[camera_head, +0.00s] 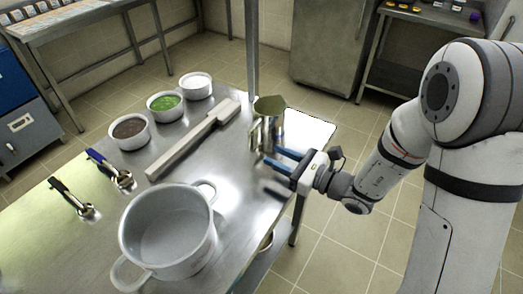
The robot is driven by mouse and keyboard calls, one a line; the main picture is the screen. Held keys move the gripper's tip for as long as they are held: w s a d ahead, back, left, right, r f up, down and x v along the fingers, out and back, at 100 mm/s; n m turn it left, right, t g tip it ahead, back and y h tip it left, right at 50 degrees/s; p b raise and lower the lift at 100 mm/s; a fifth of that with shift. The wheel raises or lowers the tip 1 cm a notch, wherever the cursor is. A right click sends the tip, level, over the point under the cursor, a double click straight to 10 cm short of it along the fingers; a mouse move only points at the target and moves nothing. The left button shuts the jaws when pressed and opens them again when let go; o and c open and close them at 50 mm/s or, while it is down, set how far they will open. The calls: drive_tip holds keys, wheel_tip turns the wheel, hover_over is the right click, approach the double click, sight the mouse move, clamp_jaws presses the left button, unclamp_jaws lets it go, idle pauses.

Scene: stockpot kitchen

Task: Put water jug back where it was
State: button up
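The water jug (272,122) is a shiny metal vessel near the right end of the steel table (232,185). It looks upright and its opening shows a yellow-green tint. Its handle seems to be on the near-left side. I cannot tell for certain whether its base rests fully on the table. My gripper (268,172) is just in front of the jug, on the near side, reaching in from the right. Its blue and dark fingers look spread, with nothing visible between them. Any contact with the jug is unclear.
A large two-handled pot (168,235) stands at the table's near edge. A long pale bar (192,140) lies behind it. Three bowls of brown (130,131), green (165,105) and white (196,86) contents line the far-left edge. Two ladles (110,168) (75,198) lie left of the pot.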

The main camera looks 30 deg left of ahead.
drive_tip(key=shift+s+d, duration=0.2)
drive_tip(key=shift+d, duration=2)
drive_tip(key=s+d+r+n+g+h, duration=0.2)
drive_tip(key=s+d+n+g+h, duration=0.45)
drive_tip(key=s+d+n, duration=0.35)
drive_tip(key=w+d+r+n+t+h, duration=0.1)
drive_tip(key=d+n+t+h, duration=0.2)
drive_tip(key=d, duration=0.7)
drive_tip(key=w+d+r+n+t+h, duration=0.1)
drive_tip(key=d+n+t+h, duration=0.3)
drive_tip(key=d+h, duration=0.4)
drive_tip(key=shift+d+r+n, duration=0.5)
drive_tip(key=shift+d+n, duration=0.4)
drive_tip(key=shift+d, duration=0.15)
drive_tip(key=shift+h, duration=0.25)
